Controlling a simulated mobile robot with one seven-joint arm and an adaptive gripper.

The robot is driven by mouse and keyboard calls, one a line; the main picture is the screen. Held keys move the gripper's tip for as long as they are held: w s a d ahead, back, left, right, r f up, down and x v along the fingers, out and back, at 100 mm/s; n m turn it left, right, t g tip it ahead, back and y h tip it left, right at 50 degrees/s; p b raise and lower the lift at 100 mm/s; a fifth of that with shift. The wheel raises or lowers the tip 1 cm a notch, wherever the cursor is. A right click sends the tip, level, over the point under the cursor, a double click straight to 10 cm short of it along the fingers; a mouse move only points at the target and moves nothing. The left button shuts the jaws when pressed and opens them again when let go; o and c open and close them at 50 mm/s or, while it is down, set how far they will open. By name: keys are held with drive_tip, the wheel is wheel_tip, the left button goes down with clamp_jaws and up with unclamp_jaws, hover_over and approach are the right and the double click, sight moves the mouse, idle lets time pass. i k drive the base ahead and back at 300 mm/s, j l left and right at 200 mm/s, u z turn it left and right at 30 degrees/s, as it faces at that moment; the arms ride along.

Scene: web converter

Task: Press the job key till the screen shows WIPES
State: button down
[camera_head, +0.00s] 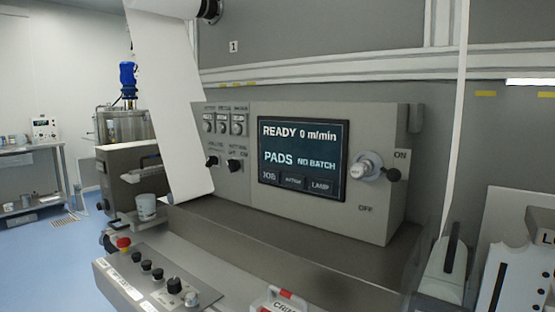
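The control box (388,215) stands on the machine's ledge and faces me at an angle. Its dark screen (303,142) reads "READY 0 m/min", then "PADS" and "NO BATCH". The job key (270,176), labelled JOB, is at the lower left of the screen, with two more keys to its right. The screen and the job key are in plain sight with nothing in front of them. My gripper is not in view.
A rotary switch (366,168) marked ON and OFF sits right of the screen. A white web (170,100) hangs left of the box. In front is a sloped panel (125,285) with knobs and a red button (123,243). A white cup (146,207) stands at left.

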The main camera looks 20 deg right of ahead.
sight(268, 175)
drive_tip(key=j+z, duration=0.3)
drive_tip(key=j, duration=0.6)
drive_tip(key=j+z, duration=0.3)
drive_tip(key=j, duration=0.6)
drive_tip(key=i+j, duration=0.15)
drive_tip(key=i, duration=0.4)
